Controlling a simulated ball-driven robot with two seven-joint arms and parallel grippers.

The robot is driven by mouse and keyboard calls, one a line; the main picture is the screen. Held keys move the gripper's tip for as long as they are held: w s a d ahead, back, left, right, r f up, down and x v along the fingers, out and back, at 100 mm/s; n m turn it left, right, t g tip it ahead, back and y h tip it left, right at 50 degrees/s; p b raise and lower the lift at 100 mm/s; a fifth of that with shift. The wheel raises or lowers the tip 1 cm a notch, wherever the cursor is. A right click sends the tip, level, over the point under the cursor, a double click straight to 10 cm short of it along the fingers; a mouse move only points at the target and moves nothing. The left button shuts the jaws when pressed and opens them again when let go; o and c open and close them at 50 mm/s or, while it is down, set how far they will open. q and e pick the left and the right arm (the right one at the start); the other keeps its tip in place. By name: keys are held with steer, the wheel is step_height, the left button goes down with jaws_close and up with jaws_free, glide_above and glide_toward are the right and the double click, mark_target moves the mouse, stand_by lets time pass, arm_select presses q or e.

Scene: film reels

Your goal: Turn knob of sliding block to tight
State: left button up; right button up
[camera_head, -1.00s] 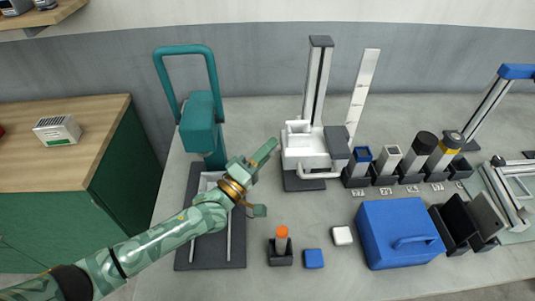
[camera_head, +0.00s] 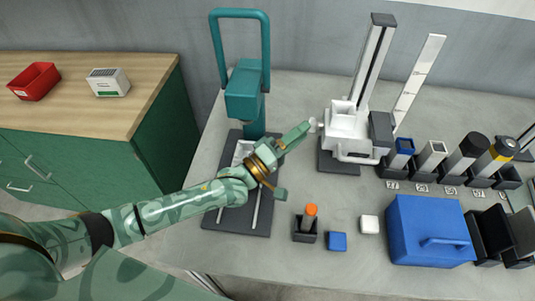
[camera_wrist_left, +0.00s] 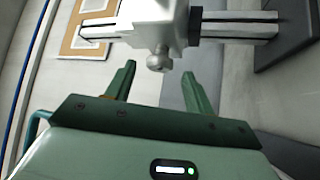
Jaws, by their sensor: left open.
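The white sliding block (camera_head: 346,120) sits low on an upright grey-and-black column (camera_head: 375,55) on a dark base. Its small round light knob (camera_head: 313,125) points left; it also shows in the left wrist view (camera_wrist_left: 158,60), below the block (camera_wrist_left: 155,20). My left gripper (camera_head: 295,158) is just left of the block. In the left wrist view its fingers (camera_wrist_left: 160,86) are open, one on each side of the knob's line. The knob lies at about the fingertips, with gaps on both sides. I cannot tell whether the knob is loose or tight.
A teal press (camera_head: 245,92) stands behind my left arm. Several holders with cylinders (camera_head: 468,155) stand right of the column. A blue case (camera_head: 425,228), an orange-topped piece (camera_head: 310,214), a blue block (camera_head: 337,241) and a white block (camera_head: 369,224) lie in front.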

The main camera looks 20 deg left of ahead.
arm_select(q)
steer(key=v, duration=1.3)
steer(key=shift+a, duration=0.2)
steer(key=shift+s, duration=0.15)
